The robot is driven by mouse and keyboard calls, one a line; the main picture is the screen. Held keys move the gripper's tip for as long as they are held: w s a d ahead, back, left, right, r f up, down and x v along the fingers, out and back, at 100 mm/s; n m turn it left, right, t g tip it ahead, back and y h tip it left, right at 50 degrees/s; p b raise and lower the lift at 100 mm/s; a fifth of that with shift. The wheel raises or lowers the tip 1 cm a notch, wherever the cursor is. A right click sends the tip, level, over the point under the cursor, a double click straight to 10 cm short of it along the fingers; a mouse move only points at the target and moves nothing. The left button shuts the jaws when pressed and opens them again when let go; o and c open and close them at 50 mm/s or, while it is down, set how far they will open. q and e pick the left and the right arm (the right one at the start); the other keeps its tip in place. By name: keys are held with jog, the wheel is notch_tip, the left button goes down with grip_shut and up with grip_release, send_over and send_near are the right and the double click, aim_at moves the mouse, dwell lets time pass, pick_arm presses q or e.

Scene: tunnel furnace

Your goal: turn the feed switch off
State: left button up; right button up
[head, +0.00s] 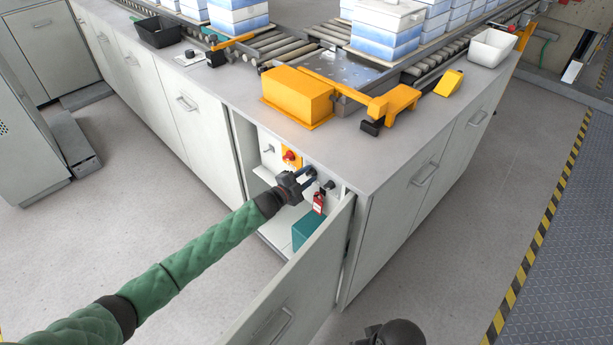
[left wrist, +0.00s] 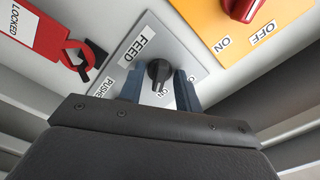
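A second label at the right is mostly hidden by a finger. My left gripper (left wrist: 160,88) has its two fingers on either side of the knob, with a small gap visible. In the head view my left gripper (head: 309,176) reaches into the cabinet with its fingers apart.
An orange plate (left wrist: 215,20) with a red ON/OFF knob (left wrist: 243,8) sits beside the feed plate. A red LOCKED tag (left wrist: 35,32) hangs on the other side. The open cabinet door (head: 305,285) stands right of my left arm. A teal box (head: 308,230) is inside, low down.

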pick_arm(q)
jog(key=c, duration=0.5)
jog(key=shift+c, duration=0.5)
